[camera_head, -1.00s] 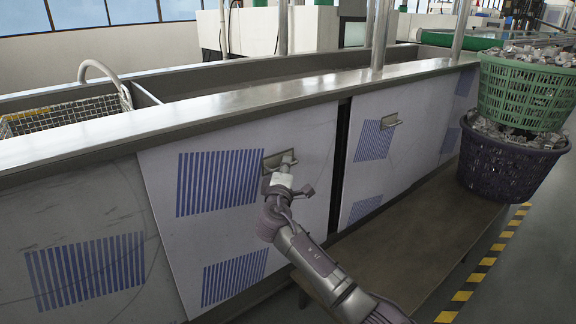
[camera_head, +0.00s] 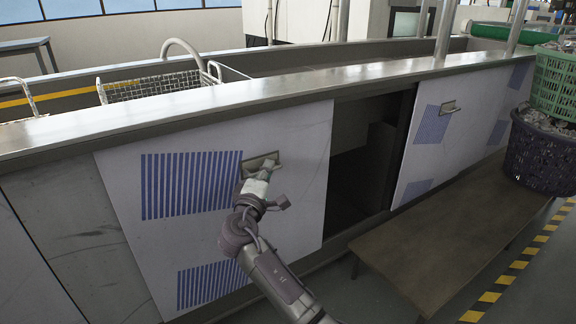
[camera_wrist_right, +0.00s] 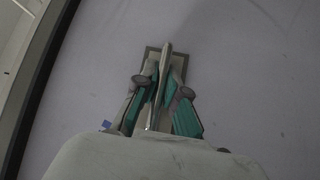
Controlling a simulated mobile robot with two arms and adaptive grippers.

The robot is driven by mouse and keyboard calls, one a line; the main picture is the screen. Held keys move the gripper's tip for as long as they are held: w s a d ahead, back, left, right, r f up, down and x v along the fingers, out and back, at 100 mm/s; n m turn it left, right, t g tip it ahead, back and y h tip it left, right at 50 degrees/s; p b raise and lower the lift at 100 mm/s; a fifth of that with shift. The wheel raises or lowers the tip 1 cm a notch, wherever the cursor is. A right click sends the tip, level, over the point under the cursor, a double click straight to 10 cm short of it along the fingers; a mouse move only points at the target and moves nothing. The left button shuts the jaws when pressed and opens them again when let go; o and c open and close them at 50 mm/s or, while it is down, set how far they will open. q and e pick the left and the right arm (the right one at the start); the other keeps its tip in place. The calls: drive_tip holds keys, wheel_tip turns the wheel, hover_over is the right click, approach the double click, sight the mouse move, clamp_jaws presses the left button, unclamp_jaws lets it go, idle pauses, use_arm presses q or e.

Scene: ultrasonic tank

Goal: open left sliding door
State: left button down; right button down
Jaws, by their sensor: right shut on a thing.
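The left sliding door (camera_head: 300,150) is a pale panel with blue louvre stripes on the front of the tank. A dark opening (camera_head: 362,165) shows between its right edge and the right sliding door (camera_head: 425,140). My right gripper (camera_head: 258,178) is shut on the left door's handle (camera_head: 262,160), near the panel's upper middle. In the right wrist view the teal-padded fingers (camera_wrist_right: 164,95) close on both sides of the thin upright handle plate (camera_wrist_right: 166,62). The fingers hide part of the handle. My left gripper is not in view.
A low brown bench (camera_head: 440,245) stands in front of the right door. A purple basket (camera_head: 540,160) and a green basket (camera_head: 556,80) full of parts are stacked at the far right. A wire basket (camera_head: 150,88) sits in the tank behind the metal ledge (camera_head: 200,110).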

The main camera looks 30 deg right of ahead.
sight(254, 175)
drive_tip(key=shift+s+a, duration=0.15)
drive_tip(key=shift+a, duration=1.65)
drive_tip(key=c, duration=1.5)
unclamp_jaws()
drive_tip(key=v, duration=1.2)
drive_tip(key=shift+f, duration=0.1)
